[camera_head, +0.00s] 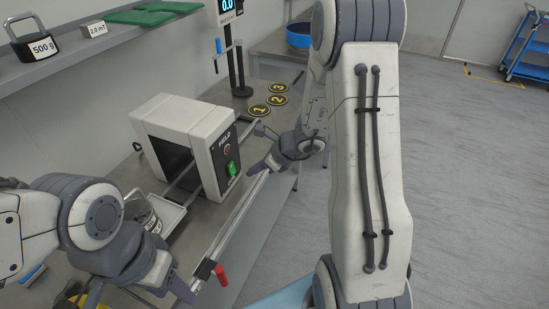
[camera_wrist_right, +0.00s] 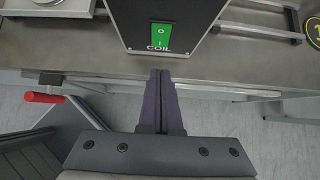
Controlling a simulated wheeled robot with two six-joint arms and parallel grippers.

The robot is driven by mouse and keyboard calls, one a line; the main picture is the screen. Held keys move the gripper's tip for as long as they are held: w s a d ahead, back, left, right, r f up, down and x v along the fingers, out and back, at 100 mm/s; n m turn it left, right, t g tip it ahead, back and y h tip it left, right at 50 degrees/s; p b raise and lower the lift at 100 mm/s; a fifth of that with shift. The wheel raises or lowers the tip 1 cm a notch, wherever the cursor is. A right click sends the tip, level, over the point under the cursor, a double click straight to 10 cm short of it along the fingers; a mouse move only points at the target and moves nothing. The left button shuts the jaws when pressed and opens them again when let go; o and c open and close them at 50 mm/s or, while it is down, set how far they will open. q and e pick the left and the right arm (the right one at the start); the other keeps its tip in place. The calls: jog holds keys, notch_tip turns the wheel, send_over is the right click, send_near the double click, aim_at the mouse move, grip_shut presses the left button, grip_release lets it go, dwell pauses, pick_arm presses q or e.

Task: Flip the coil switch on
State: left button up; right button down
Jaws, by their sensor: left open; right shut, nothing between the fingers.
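The coil switch is a green rocker (camera_head: 231,168) low on the dark front panel of a white box (camera_head: 185,115) marked FIELD. In the right wrist view the switch (camera_wrist_right: 160,36) shows a 0 above and a I below, with the word COIL under it. Its tilt is too small to tell. My right gripper (camera_head: 254,169) is shut and empty, in front of the panel. In the right wrist view its fingertips (camera_wrist_right: 160,74) point at the panel, just below the COIL label in the picture. My left gripper (camera_head: 188,292) is open near the bench's front edge.
A red-handled lever (camera_head: 221,275) sticks out at the bench's front edge. A shelf with a 500 g weight (camera_head: 38,45) is at upper left.

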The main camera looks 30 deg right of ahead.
pick_arm(q)
jog(key=shift+a+r+p, duration=0.3)
jog(key=shift+r+p, duration=0.45)
jog(key=shift+r, duration=0.15)
pick_arm(e)
jog(key=v, duration=0.9)
jog(key=shift+w+a+r, duration=0.15)
jog(key=shift+a+r, duration=0.05)
jog(key=shift+r, duration=0.3)
pick_arm(q)
notch_tip(320, 180, down, 8)
jog(key=b, duration=0.8)
jog(key=shift+w+a+f, duration=0.2)
jog(key=shift+w+a, duration=0.15)
jog(key=shift+w, duration=0.1)
pick_arm(e)
jog(key=shift+d+f+g, duration=0.15)
jog(key=shift+f+g, duration=0.15)
jog(key=shift+f, duration=0.4)
